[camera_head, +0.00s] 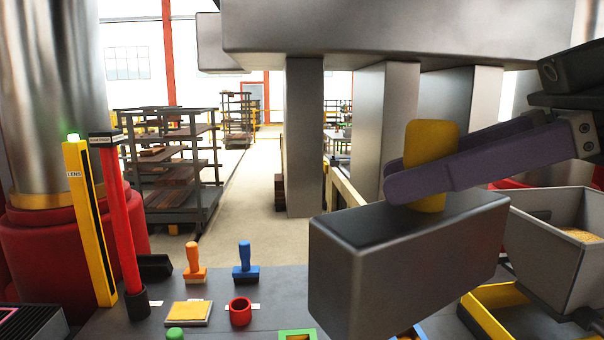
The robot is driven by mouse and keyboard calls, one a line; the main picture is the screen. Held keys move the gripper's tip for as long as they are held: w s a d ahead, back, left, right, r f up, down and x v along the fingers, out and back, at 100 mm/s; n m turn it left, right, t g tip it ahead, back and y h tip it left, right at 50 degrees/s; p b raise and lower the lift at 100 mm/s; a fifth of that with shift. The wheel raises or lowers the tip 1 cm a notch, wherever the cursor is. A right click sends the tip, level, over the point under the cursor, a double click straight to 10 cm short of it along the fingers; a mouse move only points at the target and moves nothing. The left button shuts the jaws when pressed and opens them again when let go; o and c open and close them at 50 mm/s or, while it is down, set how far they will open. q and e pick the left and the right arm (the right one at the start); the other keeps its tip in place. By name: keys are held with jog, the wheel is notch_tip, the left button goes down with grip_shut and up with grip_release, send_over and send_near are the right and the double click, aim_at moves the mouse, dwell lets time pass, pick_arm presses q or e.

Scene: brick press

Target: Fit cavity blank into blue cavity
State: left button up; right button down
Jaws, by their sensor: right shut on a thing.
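My right gripper (395,188) comes in from the right with purple fingers. It is shut on a yellow upright grip (430,142), which meets the top of a large dark grey block (400,265). This block with its yellow grip looks like the cavity blank. It hangs in the right foreground, and its lower edge appears above the bench. A small patch of blue and orange (418,331) shows under the block at the bottom edge; I cannot tell whether it is the blue cavity. A green square frame (284,336) is cut off beside it. My left gripper is not in view.
On the grey bench (270,285) stand an orange stamp (195,262), a blue stamp (245,262), a yellow pad (188,312) and a red cup (240,312). Red (125,215) and yellow (88,220) posts rise at left. A grey hopper (545,245) stands at right.

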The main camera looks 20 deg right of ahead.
jog(key=w+d+f+m+t+h+b, duration=0.3)
jog(key=w+d+f+m+h+b, duration=0.2)
jog(key=w+d+f, duration=0.3)
jog(key=w+d+f+m+t+h+b, duration=0.2)
jog(key=w+d+f+m+h+b, duration=0.35)
jog(key=f, duration=0.45)
jog(key=w+d+f+m+g+h+b, duration=0.35)
jog(key=d+f+m+h, duration=0.25)
jog(key=d+m+h, duration=0.3)
pick_arm(q)
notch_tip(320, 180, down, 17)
jog(key=b, duration=0.1)
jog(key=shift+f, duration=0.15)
pick_arm(e)
jog(key=shift+w+d+r+m+g+h, duration=0.4)
jog(key=shift+r+m+g+h, duration=0.15)
jog(key=shift+r+g, duration=0.1)
jog(key=shift+w+d+r+m+g+h, duration=0.4)
jog(key=shift+r+m+g+h, duration=0.15)
jog(key=shift+r+g, duration=0.1)
jog(key=shift+w+d+r+m+g+h, duration=0.3)
jog(key=shift+d+r+m+g+h, duration=0.1)
jog(key=shift+r+m+g+h, duration=0.2)
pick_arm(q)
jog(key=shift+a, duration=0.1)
pick_arm(e)
jog(key=shift+a, duration=0.1)
